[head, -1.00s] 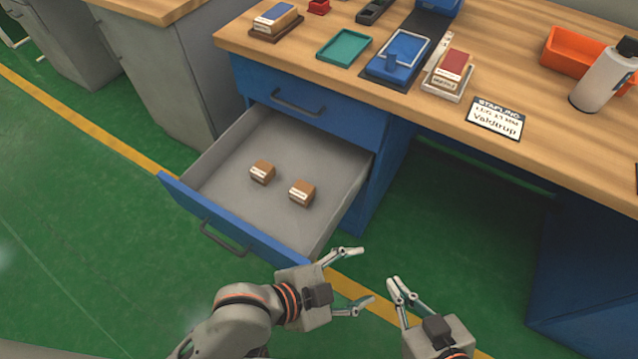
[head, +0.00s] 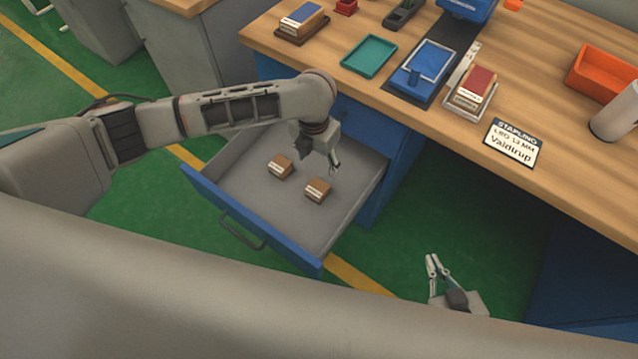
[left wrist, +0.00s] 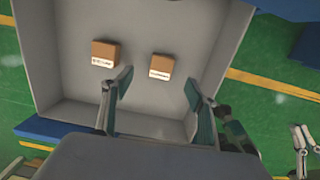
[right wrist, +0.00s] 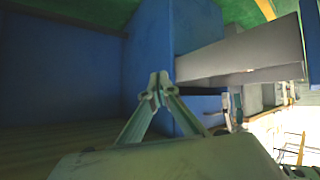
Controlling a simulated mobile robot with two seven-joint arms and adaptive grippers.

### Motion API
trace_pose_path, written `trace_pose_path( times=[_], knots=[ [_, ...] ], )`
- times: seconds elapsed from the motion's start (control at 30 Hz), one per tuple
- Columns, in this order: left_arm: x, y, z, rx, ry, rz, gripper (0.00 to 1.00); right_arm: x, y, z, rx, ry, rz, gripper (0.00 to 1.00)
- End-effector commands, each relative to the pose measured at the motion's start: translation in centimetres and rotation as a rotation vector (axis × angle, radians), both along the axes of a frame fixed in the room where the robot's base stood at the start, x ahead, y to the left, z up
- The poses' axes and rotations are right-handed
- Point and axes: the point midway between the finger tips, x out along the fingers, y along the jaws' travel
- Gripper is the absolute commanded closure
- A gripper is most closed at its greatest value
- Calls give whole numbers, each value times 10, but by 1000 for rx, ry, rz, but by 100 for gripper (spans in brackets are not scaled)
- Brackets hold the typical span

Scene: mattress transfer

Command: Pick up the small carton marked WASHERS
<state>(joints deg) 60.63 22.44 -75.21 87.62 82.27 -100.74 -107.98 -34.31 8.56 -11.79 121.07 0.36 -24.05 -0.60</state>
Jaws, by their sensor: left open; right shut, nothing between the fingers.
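Two small brown cartons with white labels sit apart on the floor of the open drawer (head: 345,205): a left carton (head: 281,167) and a right carton (head: 318,190). The left wrist view also shows the left carton (left wrist: 104,54) and the right carton (left wrist: 161,67). The lettering is too small to read, so I cannot tell which says WASHERS. My left gripper (head: 333,169) is open and empty above the drawer, pointing down, near the right carton. In the left wrist view, that carton appears between and beyond its fingertips. My right gripper (head: 437,260) is shut and empty, right of the drawer.
The drawer's blue front (head: 250,222) and grey walls surround the cartons. The wooden worktop (head: 400,128) above holds a green tray (head: 369,56), a blue stapler tray, a red-topped box (head: 475,88), a sign (head: 513,142) and an orange bin (head: 603,74). Green floor lies open beside the drawer.

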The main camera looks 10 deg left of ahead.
Motion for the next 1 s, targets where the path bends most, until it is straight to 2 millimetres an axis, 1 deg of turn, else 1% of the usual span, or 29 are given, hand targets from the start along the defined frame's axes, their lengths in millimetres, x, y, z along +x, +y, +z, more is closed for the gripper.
trace_pose_path(
  times=[0.03, 0.1, 0.23, 0.3, 0.47, 0.63, 0.77, 0.87, 1.0],
  knots=[
    [10, 11, 8, 29, -5, -25, 42, -1, -1, -1, 0, 0, -1, 100],
    [-5, 9, -25, 24, 36, -30, 42, -5, -1, -13, -3, 12, 1, 100],
    [-15, 9, -52, 22, 69, -28, 42, -7, -2, -22, -10, 21, 4, 100],
    [-18, 8, -59, 22, 77, -27, 42, -6, -2, -23, -11, 20, 5, 100],
    [-19, 8, -68, 20, 81, -26, 42, -5, -2, -22, -12, 16, 7, 100],
    [-20, 7, -86, 19, 82, -25, 42, -4, 0, -23, -9, 15, 11, 100],
    [-20, 6, -93, 19, 81, -25, 42, -3, 1, -23, -7, 13, 13, 100],
    [-22, 4, -105, 19, 83, -25, 42, -4, 2, -26, -4, 15, 15, 100],
    [-24, 1, -128, 21, 88, -25, 42, -4, 5, -29, 1, 19, 20, 100]
  ],
)
